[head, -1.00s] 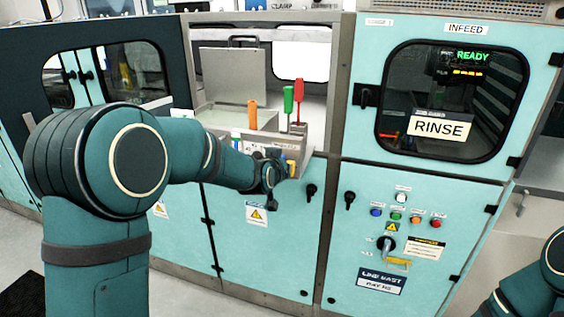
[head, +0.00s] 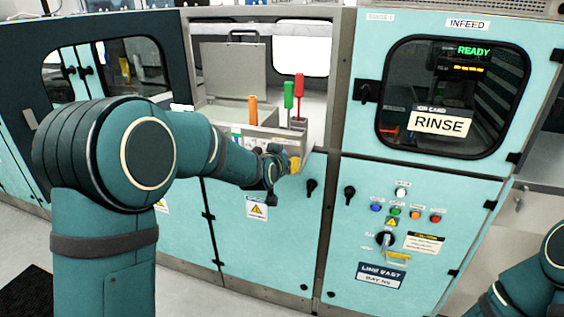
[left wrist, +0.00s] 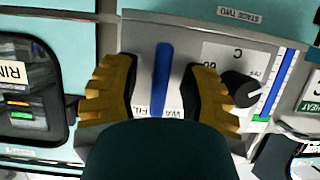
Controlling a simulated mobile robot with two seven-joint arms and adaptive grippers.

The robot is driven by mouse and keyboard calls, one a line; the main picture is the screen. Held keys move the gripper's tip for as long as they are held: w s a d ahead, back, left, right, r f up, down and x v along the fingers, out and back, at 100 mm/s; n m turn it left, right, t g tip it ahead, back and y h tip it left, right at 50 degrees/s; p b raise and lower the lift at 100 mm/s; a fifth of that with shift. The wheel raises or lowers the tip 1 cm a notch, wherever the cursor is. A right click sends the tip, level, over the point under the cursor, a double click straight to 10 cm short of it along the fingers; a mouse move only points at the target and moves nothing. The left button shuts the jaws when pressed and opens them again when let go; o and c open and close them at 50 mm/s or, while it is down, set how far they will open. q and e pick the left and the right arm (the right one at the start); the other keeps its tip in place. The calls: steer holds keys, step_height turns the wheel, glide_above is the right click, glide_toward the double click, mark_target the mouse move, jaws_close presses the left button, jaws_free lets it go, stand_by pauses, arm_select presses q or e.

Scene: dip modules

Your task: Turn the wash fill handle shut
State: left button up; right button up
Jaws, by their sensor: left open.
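The wash fill handle is a straight blue bar (left wrist: 163,80) on a grey panel in the left wrist view. A partly covered label reading "WA" and "FIL" lies at its near end. My left gripper (left wrist: 160,88) has its yellow fingers spread, one on each side of the blue bar, with visible gaps. In the head view my left gripper (head: 284,166) is at the front right of the grey tank unit, and the blue bar is not clearly visible there. My right gripper is outside the view; only part of my right arm shows at lower right.
Orange (head: 253,111), green (head: 288,93) and red (head: 299,92) upright handles stand on the tank unit (head: 225,118) close to my left gripper. A black knob (left wrist: 240,90) and a blue-green strip (left wrist: 280,86) sit right of the bar. The RINSE cabinet (head: 440,124) stands to the right.

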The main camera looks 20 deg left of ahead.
arm_select(q)
steer(key=shift+s+r, duration=0.1)
steer(key=v, duration=1.1)
steer(key=shift+s, duration=0.35)
steer(key=shift+r, duration=0.15)
steer(key=s+d+f+g, duration=0.2)
steer(key=s+f+g, duration=0.1)
steer(key=f, duration=0.9)
steer(key=s+d+f+g, duration=0.2)
steer(key=s+f+g, duration=0.1)
steer(key=f, duration=0.9)
steer(key=s+d+f+n+g+h, duration=0.1)
steer(key=s+d+f+g, duration=0.2)
steer(key=s+f, duration=0.4)
steer(key=s+d+f+n+g+h, duration=0.1)
steer(key=s+d+f+g+h, duration=0.1)
steer(key=s+f, duration=0.6)
steer(key=s+d, duration=0.1)
steer(key=s, duration=0.1)
steer(key=shift+s+f+g, duration=0.25)
steer(key=shift+g, duration=0.15)
